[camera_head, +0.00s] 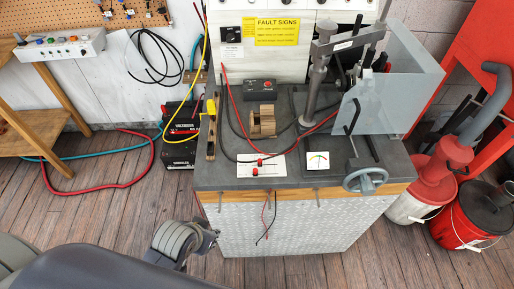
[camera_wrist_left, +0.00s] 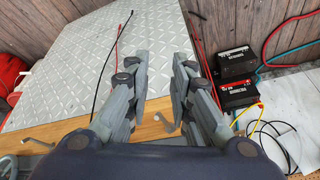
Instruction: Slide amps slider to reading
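A white slider plate (camera_head: 262,166) with two small red knobs lies on the dark top of the test bench, near its front edge. The upper knob (camera_head: 260,161) and the lower knob (camera_head: 255,171) sit on separate tracks; their scale marks are too small to read. A white meter (camera_head: 318,159) with a coloured dial stands to the right of the plate. My left gripper (camera_head: 213,237) is in front of and below the bench top, at its left front corner, apart from the sliders. In the left wrist view its two fingers (camera_wrist_left: 163,62) are spread with nothing between them. My right gripper is not in view.
A handwheel (camera_head: 365,181) juts from the bench's front right corner. Red and black leads (camera_head: 267,215) hang down the bench front. A clear shield (camera_head: 390,85) and a post (camera_head: 316,85) stand at the back right. Batteries (camera_head: 181,133) and cables lie left of the bench.

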